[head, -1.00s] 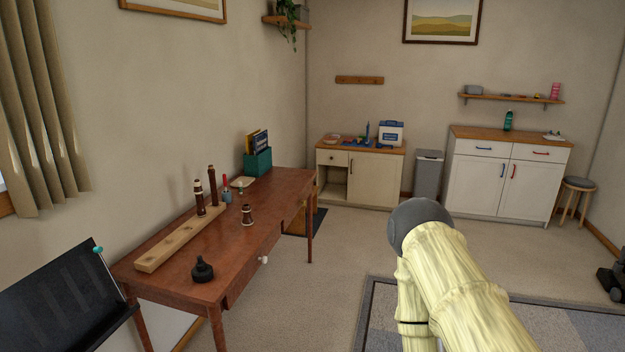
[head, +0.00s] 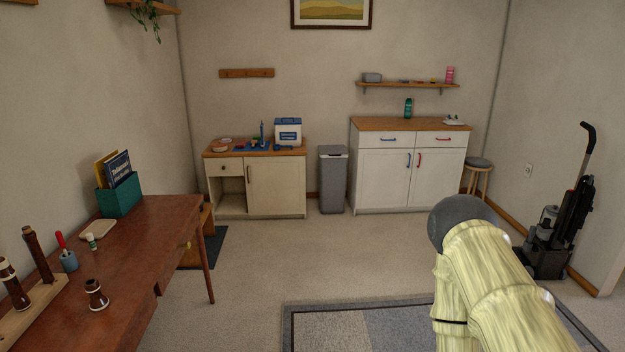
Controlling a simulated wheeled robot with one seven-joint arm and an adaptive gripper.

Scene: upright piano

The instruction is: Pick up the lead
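I cannot make out a lead in the head view. Small items lie on the far wooden-topped cabinet (head: 276,188) and on the wall shelf (head: 420,85), too small to tell apart fully. My arm, in a pale yellow cover with a dark grey rounded joint, rises at the lower right. My gripper is not in view.
A brown desk (head: 150,235) with woodwind parts and a green file box (head: 119,200) stands at left. A grey bin (head: 333,180), a white cabinet (head: 408,170), a stool (head: 478,172) and a vacuum cleaner (head: 556,225) line the far and right sides.

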